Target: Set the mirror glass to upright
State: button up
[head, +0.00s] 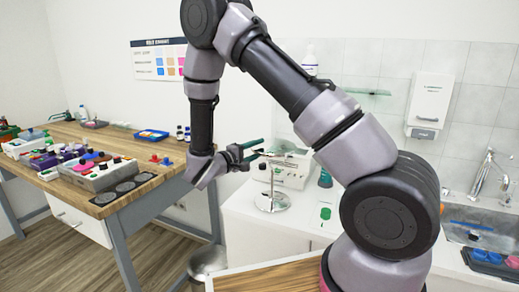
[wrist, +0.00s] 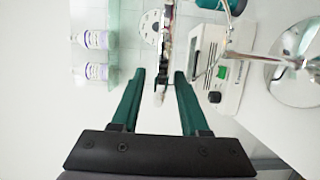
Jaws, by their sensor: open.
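The mirror glass (head: 277,155) is tilted close to flat on top of its chrome stand (head: 272,202) on the white counter. In the wrist view, the mirror glass (wrist: 166,45) shows nearly edge-on as a thin strip, and its near edge reaches between my fingertips. My gripper (head: 262,150) is open at the left side of the mirror glass. In the wrist view, the dark green fingers of my gripper (wrist: 160,78) stand apart on either side of the strip. I cannot tell whether either finger touches it.
A white instrument (head: 293,170) stands close behind the mirror. A green-capped item (head: 325,213) is on the counter to the right. Bottles (wrist: 95,40) stand on a glass shelf. A wooden table (head: 150,185) with trays is at left, a sink (head: 480,232) at right.

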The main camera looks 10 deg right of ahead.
jog(key=shift+w+d, duration=0.3)
jog(key=shift+d, duration=0.15)
grip_shut()
dwell(1.2)
